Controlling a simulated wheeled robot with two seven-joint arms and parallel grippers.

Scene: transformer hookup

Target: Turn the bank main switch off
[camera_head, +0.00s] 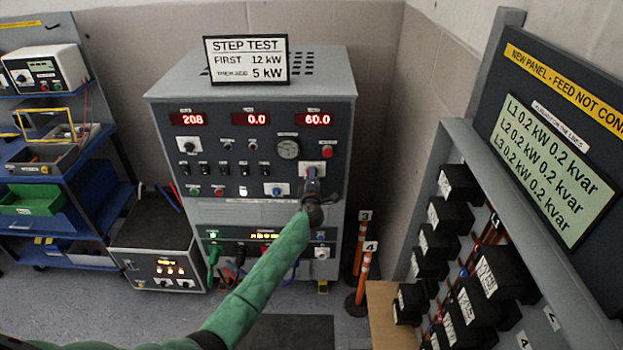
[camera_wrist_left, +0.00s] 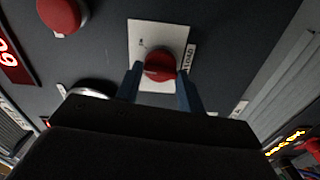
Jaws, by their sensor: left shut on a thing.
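The grey load bank cabinet (camera_head: 250,150) stands at the back wall. My left gripper (camera_head: 312,182) reaches its front panel at the right side, below the red push button (camera_head: 327,152). In the left wrist view, a red rotary switch (camera_wrist_left: 160,66) sits on a white plate (camera_wrist_left: 143,35) beside a label that seems to read "LOAD". The blue fingers of the left gripper (camera_wrist_left: 159,85) are shut on this switch, one on each side. My right gripper is in neither view.
The panel has red displays (camera_head: 250,118), a round gauge (camera_head: 288,149) and several small switches. A step test sign (camera_head: 246,60) stands on top. Orange posts (camera_head: 363,262) stand to the right, near a rack of black boxes (camera_head: 461,184). A blue shelf (camera_head: 100,190) is at left.

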